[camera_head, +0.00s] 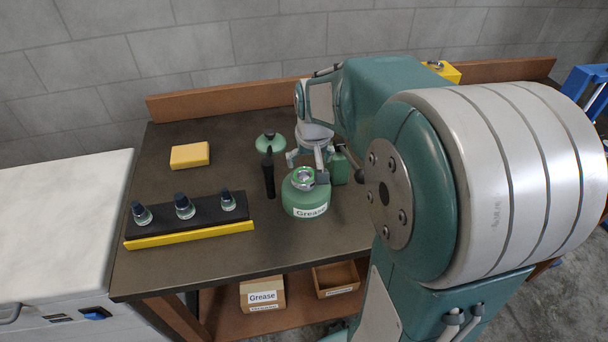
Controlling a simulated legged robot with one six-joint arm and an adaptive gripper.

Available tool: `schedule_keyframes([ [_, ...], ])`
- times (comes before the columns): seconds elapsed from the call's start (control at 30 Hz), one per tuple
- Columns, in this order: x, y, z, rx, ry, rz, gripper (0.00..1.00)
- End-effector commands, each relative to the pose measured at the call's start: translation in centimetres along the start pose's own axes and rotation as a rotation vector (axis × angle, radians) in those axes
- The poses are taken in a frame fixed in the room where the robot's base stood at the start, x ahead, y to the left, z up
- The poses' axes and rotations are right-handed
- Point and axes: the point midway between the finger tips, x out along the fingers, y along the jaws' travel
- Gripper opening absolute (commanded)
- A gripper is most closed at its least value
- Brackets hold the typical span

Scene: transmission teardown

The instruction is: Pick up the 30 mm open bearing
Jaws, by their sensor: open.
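My gripper (307,161) points down over the table, with its fingers spread apart. A small shiny metal ring (303,176) shows in the mouth of the pot. It may be the 30 mm open bearing, but it is too small to tell. The fingers are close to the pot's rim; I cannot tell whether they touch the ring. My arm hides the right part of the table.
A black rack (160,218) with three small bottles and a yellow front is at front left. A yellow block (190,155) lies behind it. Between them the dark tabletop (222,180) is clear.

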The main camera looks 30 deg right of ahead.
Motion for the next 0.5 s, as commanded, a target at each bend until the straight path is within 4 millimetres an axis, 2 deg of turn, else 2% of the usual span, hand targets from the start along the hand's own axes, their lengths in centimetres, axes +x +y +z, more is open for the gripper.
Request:
schedule_keyframes([
  [0.17, 1.6, -0.2, 0.1, -0.001, -0.002, 0.001, 1.0],
  [0.33, 4.4, -0.2, 0.1, 0.0, -0.003, -0.001, 1.0],
  [0.5, 5.6, -0.1, 0.0, 0.001, 0.0, -0.002, 1.0],
])
